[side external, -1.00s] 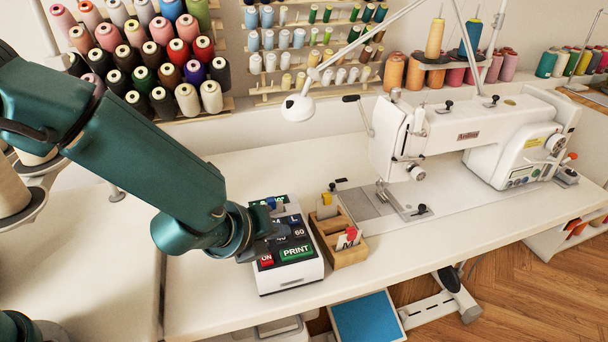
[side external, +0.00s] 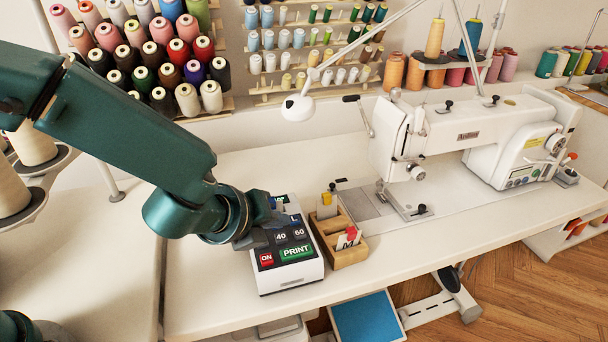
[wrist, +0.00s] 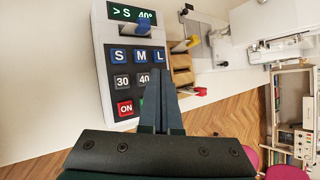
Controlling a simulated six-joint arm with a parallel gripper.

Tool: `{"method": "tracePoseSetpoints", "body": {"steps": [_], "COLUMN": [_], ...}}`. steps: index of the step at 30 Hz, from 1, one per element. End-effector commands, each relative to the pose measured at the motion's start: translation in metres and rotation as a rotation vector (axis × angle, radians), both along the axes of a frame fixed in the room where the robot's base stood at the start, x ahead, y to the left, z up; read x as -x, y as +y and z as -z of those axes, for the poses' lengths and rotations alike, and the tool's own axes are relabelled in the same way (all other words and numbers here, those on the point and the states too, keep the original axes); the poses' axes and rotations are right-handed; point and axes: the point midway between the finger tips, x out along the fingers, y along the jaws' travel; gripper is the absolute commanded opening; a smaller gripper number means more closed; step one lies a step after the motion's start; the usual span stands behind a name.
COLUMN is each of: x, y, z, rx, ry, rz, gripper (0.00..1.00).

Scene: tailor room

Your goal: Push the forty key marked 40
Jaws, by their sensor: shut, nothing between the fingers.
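The forty key (side external: 281,237) is a dark grey key marked 40 on the white label printer (side external: 290,274), left of the 60 key. It also shows in the wrist view (wrist: 144,79), just left of my fingers, its right edge close to or behind them. My gripper (side external: 258,238) is shut and empty, over the printer's left side. In the wrist view my fingertips (wrist: 159,72) appear above the key area and hide the 60 key and most of the green PRINT key. The gap to the keys is hard to judge. The display (wrist: 133,14) reads "> S 40°".
The S (wrist: 119,56), M and L keys, 30 key (wrist: 122,81) and red ON key (wrist: 125,108) surround the forty key. A wooden card holder (side external: 338,240) stands close right of the printer. The sewing machine (side external: 470,140) is further right. The table in front is clear.

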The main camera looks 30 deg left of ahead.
Motion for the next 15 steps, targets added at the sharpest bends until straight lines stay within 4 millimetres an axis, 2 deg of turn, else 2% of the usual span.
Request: {"method": "tracePoseSetpoints", "body": {"steps": [9,15], "x": [-0.001,0.000], "y": [0.000,0.000], "z": [-0.032,-0.041], "rx": [0.004,0.002], "ry": [-0.004,-0.001], "rz": [-0.002,0.001], "gripper": [0.00,0.00]}}
